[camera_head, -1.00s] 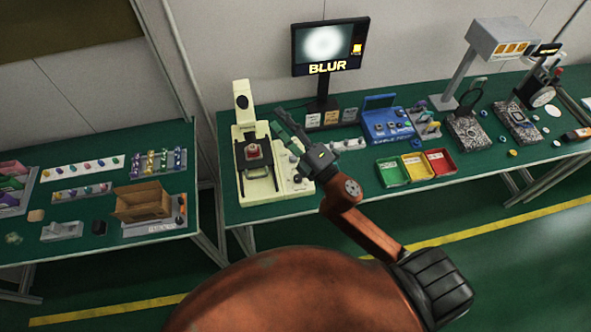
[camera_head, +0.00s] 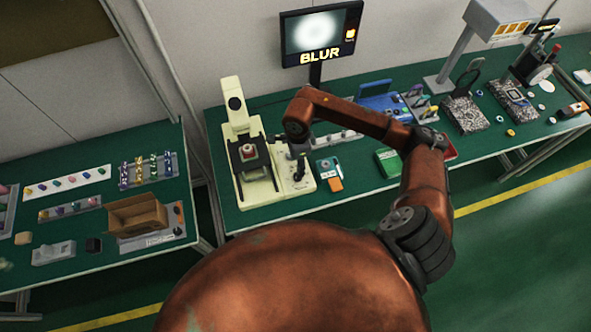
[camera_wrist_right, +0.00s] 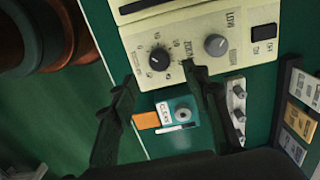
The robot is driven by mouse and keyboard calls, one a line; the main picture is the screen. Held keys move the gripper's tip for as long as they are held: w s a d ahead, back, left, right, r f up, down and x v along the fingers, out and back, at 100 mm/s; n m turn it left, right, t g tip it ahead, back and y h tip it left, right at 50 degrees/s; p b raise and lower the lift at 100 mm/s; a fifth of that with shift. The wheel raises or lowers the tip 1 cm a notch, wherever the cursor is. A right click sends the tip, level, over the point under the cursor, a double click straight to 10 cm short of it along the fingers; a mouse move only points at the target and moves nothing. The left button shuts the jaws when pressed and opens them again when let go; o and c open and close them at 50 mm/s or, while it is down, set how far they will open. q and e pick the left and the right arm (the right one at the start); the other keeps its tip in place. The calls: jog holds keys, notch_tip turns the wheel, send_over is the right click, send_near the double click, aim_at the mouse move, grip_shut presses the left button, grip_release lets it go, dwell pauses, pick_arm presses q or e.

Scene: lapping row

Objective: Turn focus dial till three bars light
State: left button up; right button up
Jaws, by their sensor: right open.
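The cream microscope (camera_head: 237,115) stands on the green bench, with a control panel at its right side. In the right wrist view, a black dial with a marked scale (camera_wrist_right: 158,59) and a grey knob (camera_wrist_right: 215,45) sit on that panel (camera_wrist_right: 185,22). The label lettering is too small to read surely. My right gripper (camera_wrist_right: 158,76) is open, its fingers near either side of the black dial; contact cannot be told. In the head view it points down at the panel (camera_head: 298,160). The monitor (camera_head: 320,32) reads BLUR with a pale blurred disc and a small orange mark. My left gripper is out of view.
A teal and orange item (camera_head: 328,172) lies just right of the microscope. My right arm crosses over the small trays; the green tray (camera_head: 387,161) shows partly. A blue case (camera_head: 385,103) stands behind. A cardboard box (camera_head: 137,214) is on the left bench.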

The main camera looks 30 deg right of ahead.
notch_tip(320, 180, down, 8)
jog(key=shift+s+d+r, duration=0.1)
jog(key=shift+r, duration=0.1)
dwell(0.3)
jog(key=c, duration=1.2)
